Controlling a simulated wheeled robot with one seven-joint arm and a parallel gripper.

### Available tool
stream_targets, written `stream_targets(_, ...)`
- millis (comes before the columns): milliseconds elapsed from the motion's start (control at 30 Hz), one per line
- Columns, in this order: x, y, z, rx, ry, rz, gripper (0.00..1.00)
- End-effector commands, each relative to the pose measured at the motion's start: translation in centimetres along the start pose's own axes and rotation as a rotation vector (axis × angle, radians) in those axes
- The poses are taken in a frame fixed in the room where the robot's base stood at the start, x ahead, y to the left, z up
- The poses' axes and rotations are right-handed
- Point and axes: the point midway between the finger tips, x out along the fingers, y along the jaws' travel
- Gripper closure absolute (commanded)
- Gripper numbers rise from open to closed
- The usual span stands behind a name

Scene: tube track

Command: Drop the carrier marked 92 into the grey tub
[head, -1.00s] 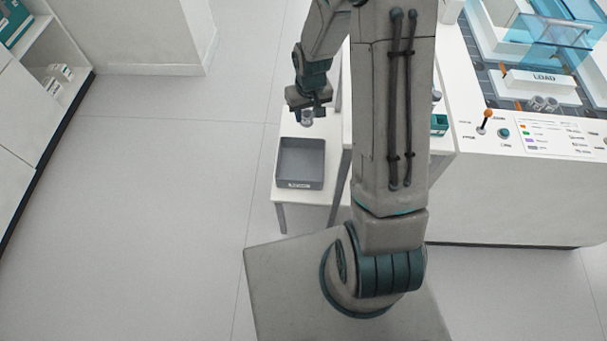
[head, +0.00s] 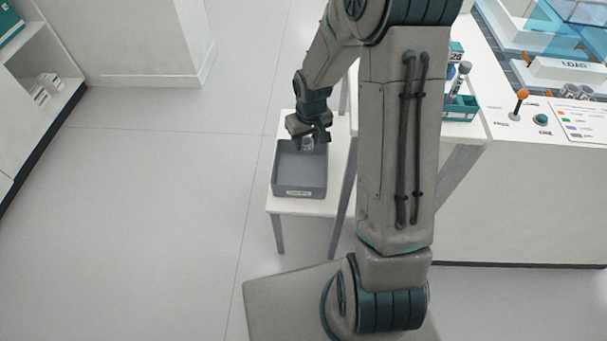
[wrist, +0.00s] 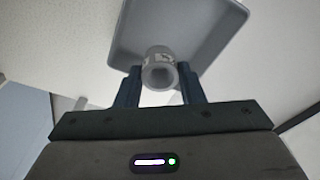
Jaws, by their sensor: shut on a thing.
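The grey tub (head: 300,194) stands on a small white side table, with a label on its front wall. My gripper (head: 307,138) is over the back part of the tub, pointing down. It is shut on a small grey, clear-looking carrier (head: 307,146). In the wrist view the carrier (wrist: 159,68) sits between the two dark fingers of my gripper (wrist: 160,88), its open round end towards the camera. The tub (wrist: 205,30) shows behind it. I cannot read the number on the carrier. I see nothing else in the tub.
The white side table (head: 310,207) has narrow free margins around the tub. The floor at left is clear.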

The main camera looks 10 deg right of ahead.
Motion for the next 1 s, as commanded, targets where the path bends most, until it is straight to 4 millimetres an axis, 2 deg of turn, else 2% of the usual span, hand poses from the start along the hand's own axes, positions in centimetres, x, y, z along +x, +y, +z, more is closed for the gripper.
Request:
stream_targets(400, 4.9, 0.0, 0.6, 0.001, 0.000, 0.000, 0.78)
stream_targets(767, 5.3, 0.0, 0.7, 0.001, 0.000, 0.000, 0.78)
stream_targets(800, 5.3, 0.0, 0.7, 0.001, 0.000, 0.000, 0.59)
stream_targets(867, 5.3, 0.0, 0.7, 0.001, 0.000, 0.000, 0.43)
stream_targets(900, 5.3, 0.0, 0.7, 0.001, 0.000, 0.000, 0.40)
stream_targets(1000, 5.3, 0.0, 0.7, 0.001, 0.000, 0.000, 0.40)
